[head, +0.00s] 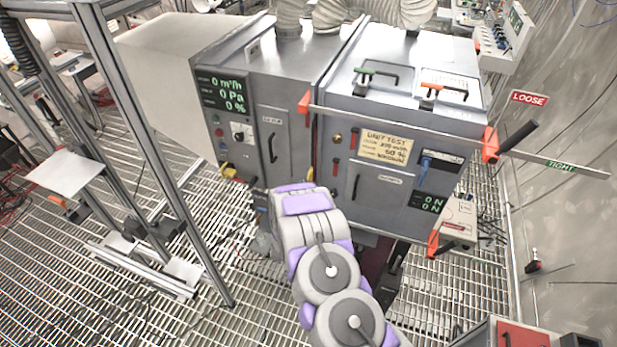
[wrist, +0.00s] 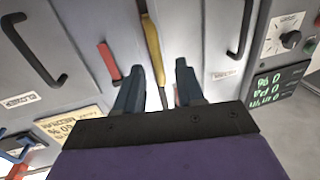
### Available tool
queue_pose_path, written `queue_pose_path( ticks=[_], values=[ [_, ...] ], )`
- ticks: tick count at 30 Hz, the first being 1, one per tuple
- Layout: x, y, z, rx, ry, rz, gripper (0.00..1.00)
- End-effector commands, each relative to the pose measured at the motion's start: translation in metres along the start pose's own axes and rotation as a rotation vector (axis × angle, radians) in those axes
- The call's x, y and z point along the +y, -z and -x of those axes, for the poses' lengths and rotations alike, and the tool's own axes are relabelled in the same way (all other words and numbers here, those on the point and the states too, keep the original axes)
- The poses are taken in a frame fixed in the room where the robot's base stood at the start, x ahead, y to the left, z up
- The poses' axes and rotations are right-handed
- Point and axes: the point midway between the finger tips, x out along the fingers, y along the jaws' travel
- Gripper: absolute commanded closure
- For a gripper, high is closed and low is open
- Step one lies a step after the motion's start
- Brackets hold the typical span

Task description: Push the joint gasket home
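A yellow strip (wrist: 152,48), which looks like the joint gasket, runs along the seam between two grey cabinets in the wrist view. Its lower part passes toward the gap between my fingers, and I cannot tell how deep it sits. In the head view my arm covers the gripper and the lower seam. The left cabinet (head: 272,105) and right cabinet (head: 365,190) stand side by side there.
A long bar (head: 400,123) with orange ends crosses the right cabinet's front and sticks out right, between LOOSE (head: 528,98) and TIGHT (head: 560,166) labels. A red handle (wrist: 109,61) sits beside the seam. A metal frame (head: 150,140) stands left; grating floor is open below.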

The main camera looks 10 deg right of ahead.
Motion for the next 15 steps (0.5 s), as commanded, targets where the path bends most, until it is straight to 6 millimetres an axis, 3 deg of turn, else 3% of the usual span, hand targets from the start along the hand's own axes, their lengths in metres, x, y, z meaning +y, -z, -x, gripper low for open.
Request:
queue_pose_path(
  ticks=[6, 15],
  values=[
    [0.001, 0.001, -0.033, 0.003, -0.002, -0.001, 0.62],
    [0.000, 0.000, -0.052, 0.000, -0.001, -0.001, 0.62]
  ],
)
